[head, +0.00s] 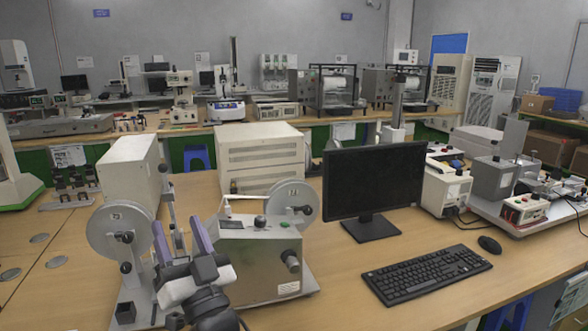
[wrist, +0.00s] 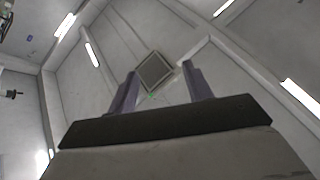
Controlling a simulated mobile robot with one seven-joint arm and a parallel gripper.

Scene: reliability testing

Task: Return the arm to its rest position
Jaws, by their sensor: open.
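My gripper (head: 182,238) is at the lower left of the head view, in front of a metal test machine with round discs. Its two purple-grey fingers point up and stand apart, with nothing between them. In the wrist view my gripper (wrist: 156,88) also shows open and empty. Beyond its fingers, that view shows the ceiling with strip lights and a square panel (wrist: 155,71). Part of the arm is hidden below the head view's bottom edge.
The metal machine (head: 262,262) stands close right of my gripper. A black monitor (head: 374,180), a keyboard (head: 427,273) and a mouse (head: 489,244) are further right. Beige boxes (head: 262,158) stand behind. The wooden table (head: 340,290) is bare between machine and keyboard.

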